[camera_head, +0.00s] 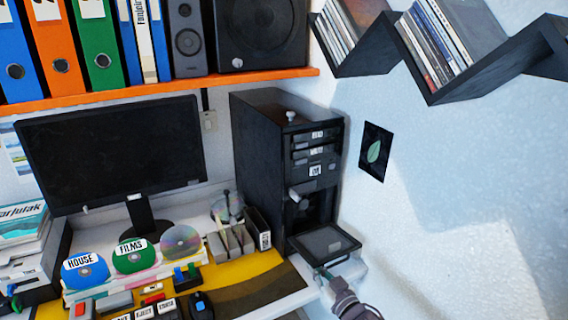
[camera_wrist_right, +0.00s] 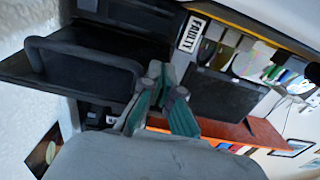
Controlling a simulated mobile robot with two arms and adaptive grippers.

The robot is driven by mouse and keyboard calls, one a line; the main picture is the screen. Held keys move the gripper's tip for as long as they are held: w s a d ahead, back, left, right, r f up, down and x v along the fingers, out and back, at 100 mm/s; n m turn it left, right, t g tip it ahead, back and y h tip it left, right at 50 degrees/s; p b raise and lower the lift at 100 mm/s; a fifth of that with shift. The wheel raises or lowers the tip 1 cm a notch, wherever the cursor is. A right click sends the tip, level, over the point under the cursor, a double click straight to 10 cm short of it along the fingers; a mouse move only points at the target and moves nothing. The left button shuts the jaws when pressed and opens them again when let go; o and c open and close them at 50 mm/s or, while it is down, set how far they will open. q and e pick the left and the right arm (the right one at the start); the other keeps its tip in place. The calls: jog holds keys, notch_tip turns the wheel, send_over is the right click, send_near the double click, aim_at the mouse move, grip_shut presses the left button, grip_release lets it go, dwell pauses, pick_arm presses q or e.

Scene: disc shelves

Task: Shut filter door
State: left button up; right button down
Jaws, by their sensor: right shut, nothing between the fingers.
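The filter door (camera_head: 325,243) appears to be the black framed flap at the bottom front of the dark computer tower (camera_head: 262,150). It stands open, folded outward and nearly flat, with the tower's lower opening exposed behind it. My right gripper (camera_head: 323,272) is shut and empty at the flap's near edge; I cannot tell whether it touches. In the right wrist view, the green-padded fingers (camera_wrist_right: 163,85) are beside a black framed panel (camera_wrist_right: 85,68), likely the same door. A green-tipped dark part at the head view's left edge may be my left gripper (camera_head: 13,296).
The wall (camera_head: 440,210) is close on the right. A monitor (camera_head: 115,150), a narrow bin (camera_head: 258,228), discs (camera_head: 182,243) and a control panel (camera_head: 150,308) crowd the desk to the left. An orange shelf (camera_head: 160,88) hangs above.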

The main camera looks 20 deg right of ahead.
aim_at(310, 256)
jog(key=shift+w+r+p, duration=0.2)
jog(key=shift+r+p, duration=0.55)
jog(key=shift+r, duration=0.3)
jog(key=shift+w+r+p, duration=0.45)
jog(key=shift+r+p, duration=0.2)
jog(key=shift+r, duration=0.1)
jog(key=shift+w+r, duration=0.15)
jog(key=shift+w+a+r+p, duration=0.1)
jog(key=shift+w+r+p, duration=0.35)
jog(key=shift+w+r, duration=0.05)
jog(key=shift+w, duration=0.1)
